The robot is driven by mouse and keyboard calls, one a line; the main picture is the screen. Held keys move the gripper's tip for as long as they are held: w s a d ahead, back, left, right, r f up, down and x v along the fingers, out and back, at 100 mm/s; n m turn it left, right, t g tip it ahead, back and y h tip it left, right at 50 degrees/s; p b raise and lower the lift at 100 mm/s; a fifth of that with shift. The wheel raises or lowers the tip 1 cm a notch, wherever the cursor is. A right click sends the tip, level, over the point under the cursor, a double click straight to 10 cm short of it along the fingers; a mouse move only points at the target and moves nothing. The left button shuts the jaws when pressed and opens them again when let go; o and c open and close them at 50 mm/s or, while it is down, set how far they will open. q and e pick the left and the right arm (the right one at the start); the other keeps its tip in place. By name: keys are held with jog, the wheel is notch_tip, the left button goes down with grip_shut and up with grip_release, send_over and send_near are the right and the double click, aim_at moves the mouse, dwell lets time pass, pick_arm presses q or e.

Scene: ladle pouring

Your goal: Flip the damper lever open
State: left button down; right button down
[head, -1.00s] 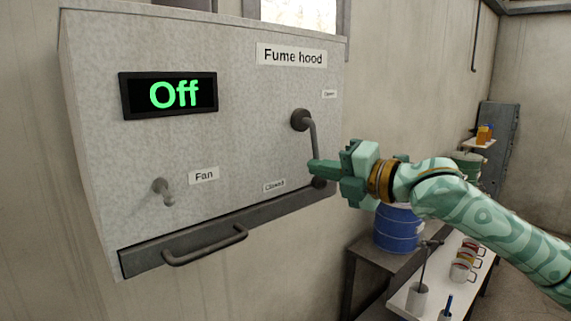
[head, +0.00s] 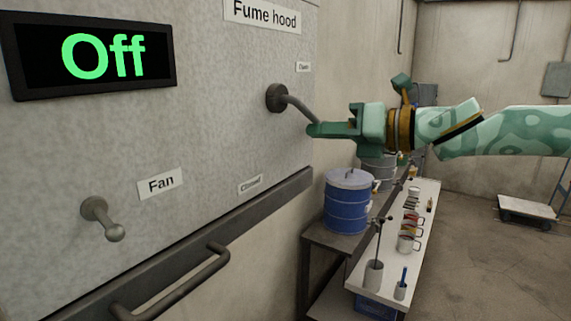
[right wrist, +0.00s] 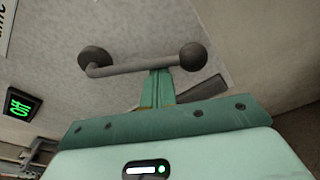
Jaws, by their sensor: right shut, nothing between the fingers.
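The dark damper lever (head: 298,103) is on the grey fume hood (head: 215,130), between the "Open" label (head: 303,67) and the "Closed" label (head: 250,185). It slants right and a little down from its round pivot. Its outer end is hidden behind my right gripper (head: 312,130) in the head view. The right wrist view shows the whole lever (right wrist: 140,67) with its ball knob. My right gripper (right wrist: 157,75) is shut and empty, its fingertips against or right beside the lever's rod near the knob. My left gripper is not in view.
The hood's display (head: 95,55) reads "Off". A fan lever (head: 103,218) and a handle bar (head: 180,282) are at lower left. A blue drum (head: 348,203) and a bench (head: 425,200) with mugs stand below my right arm.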

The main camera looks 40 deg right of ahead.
jog(key=shift+d+r, duration=0.4)
jog(key=shift+r, duration=0.15)
dwell(0.4)
